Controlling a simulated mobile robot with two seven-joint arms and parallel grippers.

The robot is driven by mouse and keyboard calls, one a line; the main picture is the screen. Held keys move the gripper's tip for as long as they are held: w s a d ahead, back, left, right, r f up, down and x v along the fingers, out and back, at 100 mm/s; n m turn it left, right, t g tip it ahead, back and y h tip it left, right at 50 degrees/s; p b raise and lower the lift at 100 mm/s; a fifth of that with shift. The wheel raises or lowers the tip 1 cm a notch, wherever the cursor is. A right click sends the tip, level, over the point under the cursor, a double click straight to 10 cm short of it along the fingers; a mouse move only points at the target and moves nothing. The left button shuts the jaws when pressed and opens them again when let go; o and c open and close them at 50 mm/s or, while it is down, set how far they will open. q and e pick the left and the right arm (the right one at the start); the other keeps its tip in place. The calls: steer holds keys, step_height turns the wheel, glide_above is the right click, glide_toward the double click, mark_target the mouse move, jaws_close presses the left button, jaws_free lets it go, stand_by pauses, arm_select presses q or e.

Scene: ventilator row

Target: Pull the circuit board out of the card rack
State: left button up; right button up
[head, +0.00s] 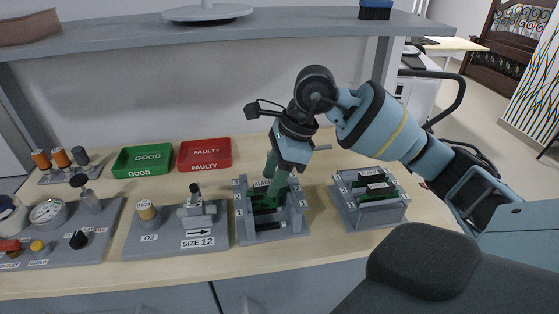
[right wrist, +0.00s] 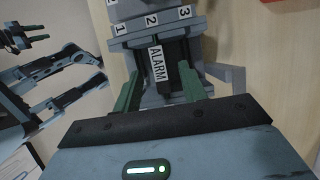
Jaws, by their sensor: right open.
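The card rack (head: 241,215) is a grey holder with slots numbered 1, 2 and 3, standing on the bench. A circuit board labelled ALARM (right wrist: 158,66) stands in its middle slot; green board parts (head: 264,209) show inside the rack in the head view. My right gripper (head: 272,180) reaches down over the rack. In the right wrist view its two green fingers (right wrist: 160,88) are open, one on each side of the ALARM board, with gaps showing. My left gripper (right wrist: 36,39) shows small at the left of that view; its jaw state is unclear.
A second rack (head: 350,211) with labelled boards stands to the right. A green GOOD tray (head: 124,165) and a red FAULTY tray (head: 184,158) lie behind left. A SIZE 12 valve block (head: 151,245) stands close left of the rack. A grey shelf (head: 130,43) spans overhead.

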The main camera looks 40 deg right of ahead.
mark_target(269, 183)
steer(key=shift+x, duration=1.1)
steer(key=shift+w+a+f, duration=0.15)
steer(key=shift+f, duration=0.3)
arm_select(q)
steer(key=shift+w+r, duration=0.1)
steer(key=shift+w, duration=0.3)
arm_select(e)
steer(key=shift+c, duration=0.5)
jaws_close()
arm_select(q)
steer(key=shift+s, duration=0.15)
steer(key=shift+r, duration=0.1)
arm_select(e)
steer(key=shift+r, duration=0.2)
